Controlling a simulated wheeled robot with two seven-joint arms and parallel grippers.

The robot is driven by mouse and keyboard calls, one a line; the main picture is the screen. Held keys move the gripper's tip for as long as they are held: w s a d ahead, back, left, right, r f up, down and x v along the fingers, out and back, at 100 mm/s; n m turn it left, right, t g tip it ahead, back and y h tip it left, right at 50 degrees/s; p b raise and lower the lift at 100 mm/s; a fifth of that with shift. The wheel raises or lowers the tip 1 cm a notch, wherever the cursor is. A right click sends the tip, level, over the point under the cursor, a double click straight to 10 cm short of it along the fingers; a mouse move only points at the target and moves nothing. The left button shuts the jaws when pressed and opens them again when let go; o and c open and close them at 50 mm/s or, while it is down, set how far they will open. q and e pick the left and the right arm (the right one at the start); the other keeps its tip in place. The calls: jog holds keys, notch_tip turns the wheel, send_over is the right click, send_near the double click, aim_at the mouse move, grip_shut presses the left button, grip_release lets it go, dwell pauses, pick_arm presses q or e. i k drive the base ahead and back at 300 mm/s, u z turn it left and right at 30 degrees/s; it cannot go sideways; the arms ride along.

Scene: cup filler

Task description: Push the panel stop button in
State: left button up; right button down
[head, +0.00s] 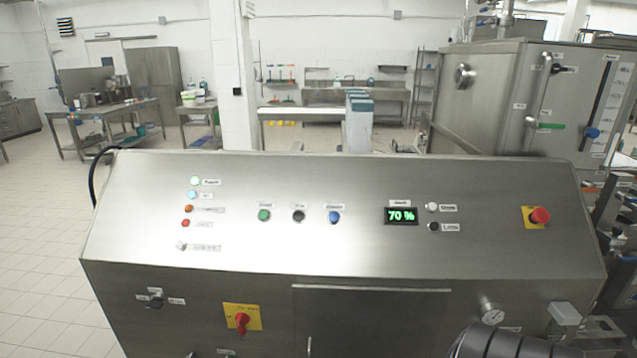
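The sloped steel control panel (330,180) fills the lower part of the head view. Three buttons sit in a row at its middle: green (264,215), black (298,216) and blue (334,217). Each has a small label above it. The black button's label (298,206) is too blurred to read surely, but seems to be the stop label. A red mushroom button (541,215) on a yellow plate sits at the panel's right end. Nothing touches these buttons. Neither gripper is in view; a dark rounded part at the bottom right seems to be my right arm.
Left of the buttons is a column of small lamps (190,209). Right of them are a display (401,215) reading 70 % and two small buttons (432,217). A red rotary switch (243,322) and a gauge (493,314) are on the front below. The space over the panel is clear.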

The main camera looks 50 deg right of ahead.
aim_at(540, 215)
jog(key=z, duration=2.8)
jog(key=k, duration=1.2)
jog(key=z, duration=0.3)
jog(key=i, duration=0.95)
jog(key=u, duration=0.8)
jog(key=i, duration=0.75)
jog(key=u, duration=0.65)
